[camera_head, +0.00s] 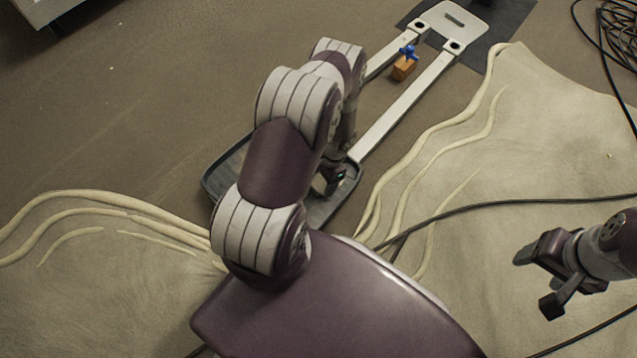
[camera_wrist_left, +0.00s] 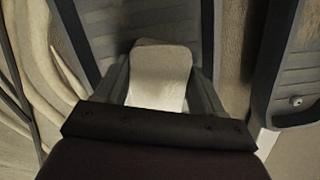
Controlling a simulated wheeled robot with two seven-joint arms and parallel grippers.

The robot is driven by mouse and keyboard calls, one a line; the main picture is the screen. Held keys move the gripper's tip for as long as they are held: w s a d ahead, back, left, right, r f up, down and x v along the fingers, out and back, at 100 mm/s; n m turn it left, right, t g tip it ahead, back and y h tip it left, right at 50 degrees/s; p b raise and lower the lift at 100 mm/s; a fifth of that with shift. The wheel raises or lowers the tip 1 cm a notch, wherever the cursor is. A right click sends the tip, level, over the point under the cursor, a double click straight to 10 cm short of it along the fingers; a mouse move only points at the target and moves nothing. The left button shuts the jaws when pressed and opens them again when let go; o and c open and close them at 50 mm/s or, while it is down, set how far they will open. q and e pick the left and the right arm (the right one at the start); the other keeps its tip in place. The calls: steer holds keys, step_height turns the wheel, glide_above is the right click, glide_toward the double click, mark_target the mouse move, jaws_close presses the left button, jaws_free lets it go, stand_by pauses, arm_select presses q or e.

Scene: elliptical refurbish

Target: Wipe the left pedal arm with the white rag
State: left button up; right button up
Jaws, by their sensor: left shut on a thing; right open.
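The left pedal arm (camera_head: 382,64) is a pale bar running down-left from the white end piece until my left arm hides it in the head view. A second pale pedal arm (camera_head: 405,112) lies to its right. My left gripper (camera_head: 330,180) is low over the dark pedals, mostly hidden by my own arm. In the left wrist view, its fingers (camera_wrist_left: 160,90) are shut on the white rag (camera_wrist_left: 160,70), which shows as a pale flap over a grey pedal (camera_wrist_left: 108,25). Whether the rag touches anything is unclear. My right gripper (camera_head: 538,281) is open and empty at the right.
A dark pedal tray (camera_head: 222,172) shows left of my arm, and another pedal (camera_wrist_left: 290,62) is at the right of the wrist view. An orange block with a blue knob (camera_head: 403,68) sits between the bars. Black cables (camera_head: 500,204) cross the root-patterned floor at right.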

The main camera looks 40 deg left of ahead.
arm_select(q)
steer(key=shift+w+f+b, duration=0.15)
steer(key=shift+w+b, duration=0.2)
steer(key=shift+w, duration=1.1)
steer(key=shift+c, duration=0.5)
steer(key=p+v, duration=0.2)
steer(key=v, duration=0.1)
steer(key=s+p+v, duration=0.1)
steer(key=p+v, duration=0.1)
steer(key=p, duration=0.1)
steer(key=shift+s+a+r, duration=0.1)
steer(key=shift+r, duration=0.4)
steer(key=shift+r+p, duration=0.25)
steer(key=shift+p, duration=0.1)
steer(key=shift+s+f, duration=0.15)
steer(key=p+v, duration=0.1)
steer(key=v, duration=0.1)
steer(key=p+v, duration=0.1)
steer(key=shift+s+a+p, duration=0.15)
steer(key=shift+s+p, duration=0.15)
